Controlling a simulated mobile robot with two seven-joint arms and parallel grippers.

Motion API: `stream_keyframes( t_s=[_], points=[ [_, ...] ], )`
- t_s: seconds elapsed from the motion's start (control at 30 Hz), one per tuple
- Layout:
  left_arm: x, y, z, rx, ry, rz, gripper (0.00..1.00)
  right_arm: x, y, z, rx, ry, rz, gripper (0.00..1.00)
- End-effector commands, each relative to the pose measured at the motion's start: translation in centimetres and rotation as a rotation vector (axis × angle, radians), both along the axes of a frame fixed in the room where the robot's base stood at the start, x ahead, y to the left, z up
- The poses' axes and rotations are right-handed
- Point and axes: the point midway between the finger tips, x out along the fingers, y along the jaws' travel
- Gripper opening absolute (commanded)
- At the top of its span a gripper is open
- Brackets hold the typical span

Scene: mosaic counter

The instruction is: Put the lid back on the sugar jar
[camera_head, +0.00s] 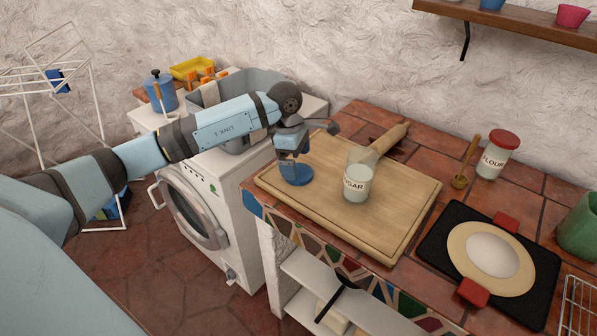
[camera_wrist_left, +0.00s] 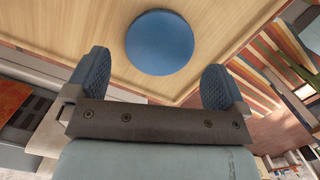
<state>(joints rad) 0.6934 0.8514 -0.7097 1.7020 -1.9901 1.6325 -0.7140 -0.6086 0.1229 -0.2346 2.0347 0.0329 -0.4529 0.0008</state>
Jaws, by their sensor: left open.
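The sugar jar (camera_head: 357,182) stands upright and open-topped on the wooden board, with white sugar inside and a label on its front. The round blue lid (camera_head: 297,176) appears to lie flat on the board to the left of the jar. In the left wrist view the lid (camera_wrist_left: 160,42) shows as a blue disc ahead of my two fingers. My left gripper (camera_head: 293,158) is above the lid, open and empty, with one finger on each side in the wrist view (camera_wrist_left: 153,72). Whether the fingers touch the lid I cannot tell. My right gripper does not show.
A flour jar with a red lid (camera_head: 497,156), a wooden spoon (camera_head: 465,170) and a black mat with a plate (camera_head: 540,262) are to the right. A washing machine (camera_head: 236,195) stands left.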

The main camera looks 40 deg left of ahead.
Motion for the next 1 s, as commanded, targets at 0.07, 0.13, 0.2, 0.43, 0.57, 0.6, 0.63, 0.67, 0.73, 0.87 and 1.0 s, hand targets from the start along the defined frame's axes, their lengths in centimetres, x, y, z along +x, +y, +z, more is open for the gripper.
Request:
stream_keyframes(
  t_s=[0.07, 0.13, 0.2, 0.43, 0.57, 0.6, 0.63, 0.67, 0.73, 0.87, 1.0],
  points=[
    [0.0, -0.3, -1.4, -0.001, 0.004, -0.001, 1.00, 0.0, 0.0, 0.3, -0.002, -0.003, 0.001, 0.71],
    [0.0, -0.4, -2.3, -0.002, 0.002, -0.001, 1.00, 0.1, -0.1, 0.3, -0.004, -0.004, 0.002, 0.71],
    [0.1, -0.4, -2.9, 0.000, 0.001, 0.000, 1.00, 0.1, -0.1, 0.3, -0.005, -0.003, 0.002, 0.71],
    [0.1, -0.4, -3.1, 0.000, -0.001, -0.001, 1.00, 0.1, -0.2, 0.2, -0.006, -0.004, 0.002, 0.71],
    [0.1, -0.4, -3.0, 0.000, 0.000, -0.001, 0.93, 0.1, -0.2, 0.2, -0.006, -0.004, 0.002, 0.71],
    [0.1, -0.4, -3.0, 0.000, 0.000, -0.001, 0.84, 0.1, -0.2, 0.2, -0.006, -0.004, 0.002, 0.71],
    [0.1, -0.4, -3.0, 0.000, 0.000, -0.001, 0.77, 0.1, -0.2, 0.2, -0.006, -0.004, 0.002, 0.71],
    [0.1, -0.4, -3.0, 0.000, 0.000, -0.001, 0.70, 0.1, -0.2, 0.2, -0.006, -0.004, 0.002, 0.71],
    [0.1, -0.4, -3.0, 0.000, 0.000, -0.001, 0.59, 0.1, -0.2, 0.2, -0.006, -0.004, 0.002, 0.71],
    [0.1, -0.4, -3.0, 0.000, 0.000, -0.001, 0.59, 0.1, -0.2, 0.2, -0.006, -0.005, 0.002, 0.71],
    [0.1, -0.4, -3.0, 0.000, 0.000, -0.001, 0.59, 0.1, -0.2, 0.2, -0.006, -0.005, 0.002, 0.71]
  ],
)
